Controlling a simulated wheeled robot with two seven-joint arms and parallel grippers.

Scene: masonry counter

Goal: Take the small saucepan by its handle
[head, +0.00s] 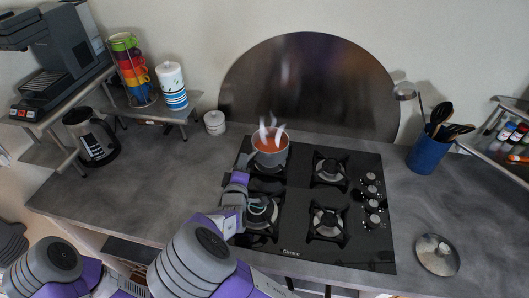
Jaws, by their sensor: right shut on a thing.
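The small saucepan (271,154) is grey, with orange-red contents and pale wisps above it. It appears upright at the rear left burner of the black gas hob (288,227); I cannot tell whether it rests on the grate or is just above it. My right gripper (239,183) is on the near left side of the pan, shut on its handle, which is mostly hidden by the fingers. My left gripper is not in view.
A round metal lid (437,254) lies on the counter at right. A blue utensil pot (428,154) and a spice rack (510,136) stand at the back right. A white lidded jar (215,122), kettle (91,137) and mug stand (134,70) are at left.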

